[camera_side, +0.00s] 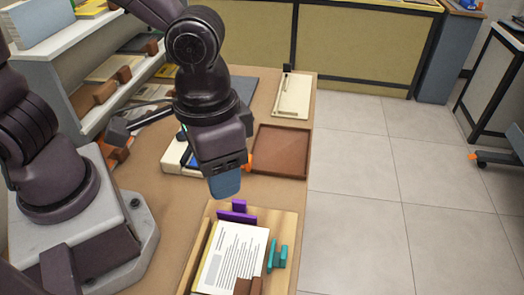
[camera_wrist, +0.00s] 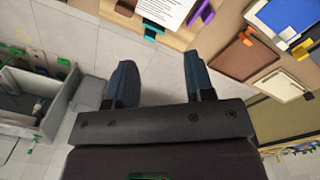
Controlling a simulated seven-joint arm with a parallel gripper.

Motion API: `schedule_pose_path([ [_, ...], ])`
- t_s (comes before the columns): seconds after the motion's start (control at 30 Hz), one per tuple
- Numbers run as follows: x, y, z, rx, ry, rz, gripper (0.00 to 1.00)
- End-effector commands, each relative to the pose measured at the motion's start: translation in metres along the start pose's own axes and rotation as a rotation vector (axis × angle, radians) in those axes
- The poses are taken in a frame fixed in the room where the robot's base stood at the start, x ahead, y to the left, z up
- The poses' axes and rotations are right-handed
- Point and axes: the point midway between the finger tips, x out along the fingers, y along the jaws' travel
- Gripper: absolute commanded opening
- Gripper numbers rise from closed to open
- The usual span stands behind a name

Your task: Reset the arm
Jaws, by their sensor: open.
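My gripper (camera_side: 225,184) hangs above the brown table, just behind the wooden tray of paper. In the wrist view my gripper (camera_wrist: 156,62) has its two blue fingers spread apart with nothing between them. The wooden tray (camera_side: 194,258) holds a printed sheet (camera_side: 236,262), with purple, teal and brown pieces around it. The sheet also shows at the top of the wrist view (camera_wrist: 164,10), beyond the fingers.
A brown shallow tray (camera_side: 281,152) lies at the table's right edge, with a cream board (camera_side: 292,96) behind it. A white device with blue is partly hidden behind my gripper. Shelves (camera_side: 100,90) stand at left. Tiled floor (camera_side: 365,180) lies open at right.

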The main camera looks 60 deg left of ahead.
Motion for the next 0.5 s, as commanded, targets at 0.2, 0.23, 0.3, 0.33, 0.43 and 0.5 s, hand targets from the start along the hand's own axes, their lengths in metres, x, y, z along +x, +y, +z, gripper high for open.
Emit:
schedule_pose_path([
  [0.2, -0.065, -0.078, 0.01, 0.128, 0.194, 0.026, 0.49],
  [0.23, -0.072, -0.088, 0.013, 0.127, 0.225, 0.018, 0.49],
  [0.3, -0.087, -0.109, 0.021, 0.103, 0.293, -0.003, 0.49],
  [0.33, -0.092, -0.117, 0.024, 0.082, 0.322, -0.013, 0.49],
  [0.43, -0.108, -0.138, 0.034, -0.011, 0.411, -0.042, 0.49],
  [0.5, -0.117, -0.148, 0.038, -0.067, 0.46, -0.06, 0.49],
])
